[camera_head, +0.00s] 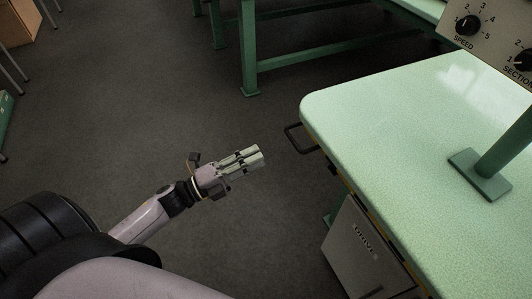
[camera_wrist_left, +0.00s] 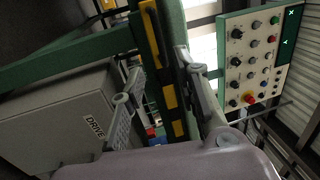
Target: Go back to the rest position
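My left gripper (camera_head: 252,157) is over the dark floor, to the left of the green-topped table (camera_head: 400,150), and looks apart from it. Its arm reaches in from the lower left. In the left wrist view its two fingers (camera_wrist_left: 162,90) stand apart with a gap between them, and I see nothing held. In the head view the fingers look close together because of the angle. My right gripper is in neither view.
A black handle (camera_head: 299,138) juts from the table's edge near my left gripper. A grey DRIVE box (camera_head: 362,255) sits below the table. A control panel (camera_wrist_left: 262,55) with knobs and a red button shows in the wrist view. Open floor (camera_head: 150,90) lies to the left.

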